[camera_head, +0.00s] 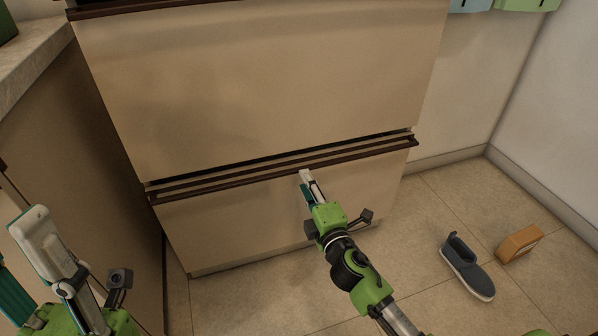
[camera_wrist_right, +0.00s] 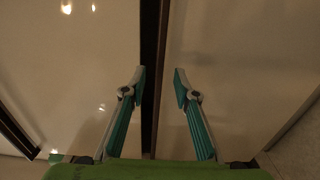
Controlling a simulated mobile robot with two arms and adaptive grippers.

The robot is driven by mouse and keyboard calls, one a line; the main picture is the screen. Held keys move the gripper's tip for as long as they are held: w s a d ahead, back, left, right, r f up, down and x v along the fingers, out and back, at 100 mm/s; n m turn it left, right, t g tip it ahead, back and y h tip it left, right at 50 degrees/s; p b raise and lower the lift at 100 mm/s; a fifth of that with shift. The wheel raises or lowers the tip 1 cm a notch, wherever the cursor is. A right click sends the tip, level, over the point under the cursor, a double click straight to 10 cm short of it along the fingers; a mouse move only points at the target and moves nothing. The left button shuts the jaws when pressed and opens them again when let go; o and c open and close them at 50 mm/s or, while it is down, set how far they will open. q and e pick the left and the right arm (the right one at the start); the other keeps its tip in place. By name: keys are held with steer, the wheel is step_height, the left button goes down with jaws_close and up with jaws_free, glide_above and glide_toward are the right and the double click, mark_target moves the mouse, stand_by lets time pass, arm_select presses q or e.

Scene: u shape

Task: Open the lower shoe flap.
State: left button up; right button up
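The lower shoe flap (camera_head: 250,220) is the beige lower front of the cabinet, with a dark brown rail (camera_head: 230,181) along its top edge. A narrow dark gap separates it from the upper flap (camera_head: 250,80). My left gripper (camera_head: 18,235) is at the lower left, fingers apart and partly cut off, away from the flap.
A dark blue shoe (camera_head: 466,268) and an orange-brown box (camera_head: 519,243) lie on the tiled floor at the right. A counter with a pale top (camera_head: 30,50) stands close on the left. A white wall (camera_head: 555,130) bounds the right side. Floor before the flap is clear.

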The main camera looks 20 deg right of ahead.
mark_target(299, 168)
steer(key=w+b, duration=0.1)
steer(key=w, duration=0.5)
steer(key=shift+w+a, duration=0.1)
steer(key=shift+w, duration=0.15)
jaws_close()
